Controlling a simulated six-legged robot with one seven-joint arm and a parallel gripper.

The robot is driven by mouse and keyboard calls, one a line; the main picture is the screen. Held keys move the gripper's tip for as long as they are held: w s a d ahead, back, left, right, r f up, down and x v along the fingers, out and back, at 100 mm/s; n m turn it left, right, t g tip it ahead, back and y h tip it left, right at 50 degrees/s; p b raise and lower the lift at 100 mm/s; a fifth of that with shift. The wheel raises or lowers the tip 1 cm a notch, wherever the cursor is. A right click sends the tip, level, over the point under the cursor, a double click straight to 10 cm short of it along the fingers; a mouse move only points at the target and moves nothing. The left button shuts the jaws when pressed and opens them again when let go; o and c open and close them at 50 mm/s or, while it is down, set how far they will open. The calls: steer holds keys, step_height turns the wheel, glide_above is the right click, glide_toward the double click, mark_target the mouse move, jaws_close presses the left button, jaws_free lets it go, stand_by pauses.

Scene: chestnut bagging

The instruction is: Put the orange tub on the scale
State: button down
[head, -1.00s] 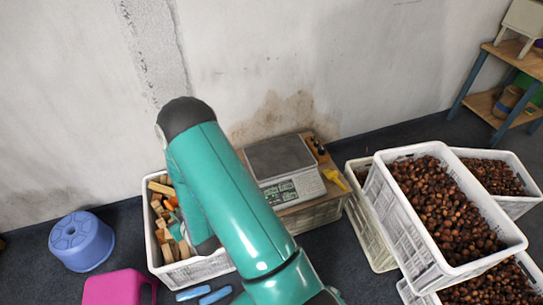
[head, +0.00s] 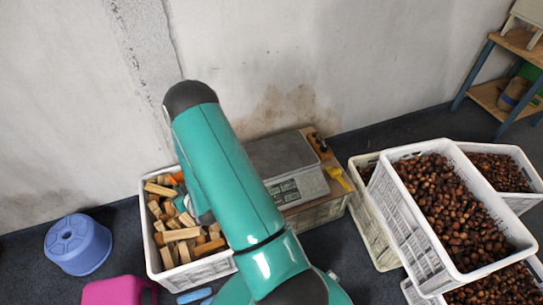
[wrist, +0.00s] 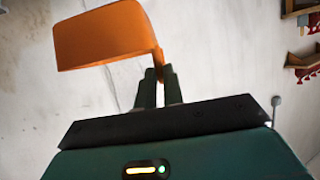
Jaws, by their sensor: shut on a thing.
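The orange tub (wrist: 105,36) is at the upper left of the wrist view. My gripper (wrist: 160,78) is shut on the tub's edge at its right end, and the tub appears against the pale wall. In the head view my own arm hides the gripper and most or all of the tub. The scale (head: 283,158) has a grey plate and a pale front with a green display. It stands on a wooden board over a white crate by the wall, partly behind my arm. The visible part of its plate is empty.
A white crate of wood blocks (head: 155,262) stands left of the scale. A yellow-handled tool (head: 342,179) lies right of the scale. White crates of chestnuts (head: 388,200) fill the right. A blue stool (head: 77,243) and a pink object (head: 118,291) are at left.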

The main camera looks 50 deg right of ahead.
steer(key=shift+m+h, duration=0.7)
steer(key=shift+h, duration=0.2)
steer(key=d, duration=0.3)
steer(key=d+f, duration=0.1)
steer(key=d, duration=0.3)
steer(key=d+f, duration=0.1)
steer(key=d, duration=0.3)
steer(key=shift+s+d+f, duration=0.15)
steer(key=shift+s, duration=0.05)
steer(key=s+d+f+m+g+h, duration=0.1)
steer(key=s+d, duration=0.2)
steer(key=d, duration=0.4)
steer(key=s+d+f+m+h, duration=0.1)
steer(key=s+d+f, duration=0.15)
steer(key=d, duration=0.55)
steer(key=s+d+m+h, duration=0.1)
steer(key=s+d, duration=0.3)
steer(key=s, duration=1)
steer(key=shift+g, duration=0.4)
steer(key=shift+w+d+f, duration=1.6)
steer(key=shift+d+f, duration=0.15)
steer(key=shift+f, duration=0.35)
steer(key=shift+w+d+f, duration=1.55)
steer(key=shift+d+f, duration=0.25)
steer(key=shift+f, duration=0.25)
steer(key=shift+w+d+f, duration=1.6)
steer(key=shift+d+f, duration=0.15)
steer(key=shift+f, duration=0.45)
